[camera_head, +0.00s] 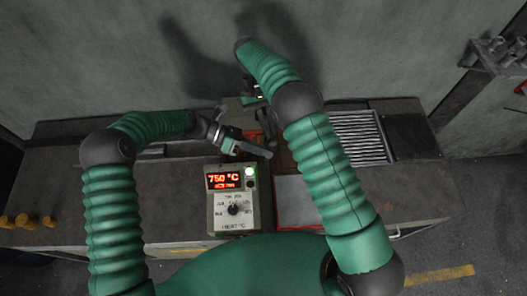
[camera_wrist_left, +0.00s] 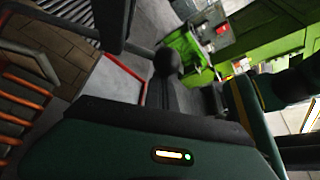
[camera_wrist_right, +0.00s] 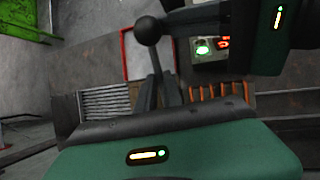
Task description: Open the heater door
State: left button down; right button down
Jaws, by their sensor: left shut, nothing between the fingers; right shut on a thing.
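The heater's control box (camera_head: 232,198) reads 750 °C and stands at the front of the bench in the head view. Behind it, the heater opening is partly hidden by my arms. Its orange bars (camera_wrist_left: 25,105) and brick lining (camera_wrist_left: 60,50) show in the left wrist view; the bars also show in the right wrist view (camera_wrist_right: 220,92). A black ball knob (camera_wrist_right: 148,30) lies just beyond the fingers of my right gripper (camera_wrist_right: 160,75), which is shut on what looks like the handle. My left gripper (camera_head: 246,149) is shut and empty, close to the right one. The door panel cannot be clearly made out.
A slatted grille (camera_head: 360,137) lies right of the heater on the dark bench (camera_head: 410,190). A red-edged plate (camera_head: 298,205) is at the front. Yellow knobs (camera_head: 28,221) sit at the left end. A wall rises close behind.

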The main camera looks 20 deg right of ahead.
pick_arm(q)
jog(key=shift+w+d+r, duration=0.15)
jog(key=shift+w+r, duration=0.35)
jog(key=shift+r, duration=0.2)
pick_arm(e)
jog(key=shift+s+a+f, duration=0.1)
jog(key=shift+s+f, duration=0.05)
jog(key=shift+f, duration=0.05)
jog(key=c, duration=1.5)
grip_release()
pick_arm(q)
jog(key=shift+f, duration=0.1)
pick_arm(e)
jog(key=shift+r, duration=0.1)
